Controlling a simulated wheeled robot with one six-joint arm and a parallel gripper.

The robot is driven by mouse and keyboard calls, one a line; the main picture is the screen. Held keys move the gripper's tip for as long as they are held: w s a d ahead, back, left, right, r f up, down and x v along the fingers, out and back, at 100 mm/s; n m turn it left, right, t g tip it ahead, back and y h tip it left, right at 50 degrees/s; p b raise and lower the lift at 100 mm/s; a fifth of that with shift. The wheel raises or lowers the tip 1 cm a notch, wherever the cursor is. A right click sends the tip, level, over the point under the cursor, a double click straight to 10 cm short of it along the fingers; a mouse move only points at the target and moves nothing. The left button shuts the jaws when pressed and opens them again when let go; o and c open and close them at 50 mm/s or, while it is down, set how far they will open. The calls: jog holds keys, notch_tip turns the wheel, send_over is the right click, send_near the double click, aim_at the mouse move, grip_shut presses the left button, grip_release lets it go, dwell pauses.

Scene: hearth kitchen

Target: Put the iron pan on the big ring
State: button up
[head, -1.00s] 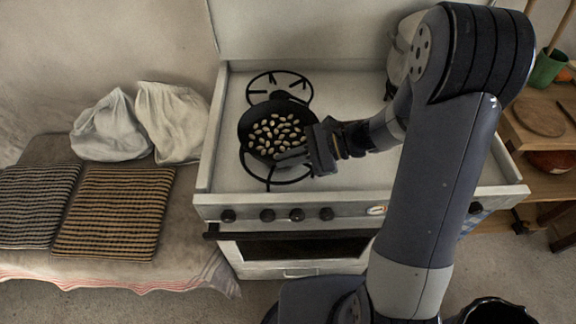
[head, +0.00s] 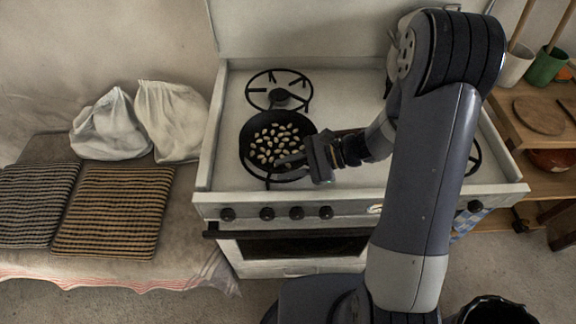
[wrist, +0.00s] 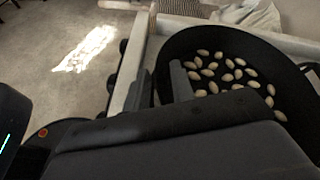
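The iron pan (head: 270,119) is black and round and holds many pale, nut-like pieces. It is over the front left ring (head: 268,181) of the white stove, covering most of it; I cannot tell whether it rests on it or is just above. My gripper (head: 308,162) is at the pan's front right side. In the wrist view, its fingers (wrist: 162,88) are on either side of the pan's wall (wrist: 165,65), one inside and one outside, and appear shut on it. The back left ring (head: 279,91) is bare and looks smaller than the front one.
The stove top (head: 225,150) is clear to the left. A pale pot or kettle (head: 394,62) at the back right and a right-hand ring (head: 474,158) are partly hidden by my arm. White sacks (head: 110,127) lie on the bench at left. A shelf (head: 540,140) stands at right.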

jog(key=shift+o, duration=0.3)
jog(key=shift+r, duration=0.15)
jog(key=v, duration=1.2)
jog(key=shift+b, duration=0.45)
jog(key=shift+d, duration=0.1)
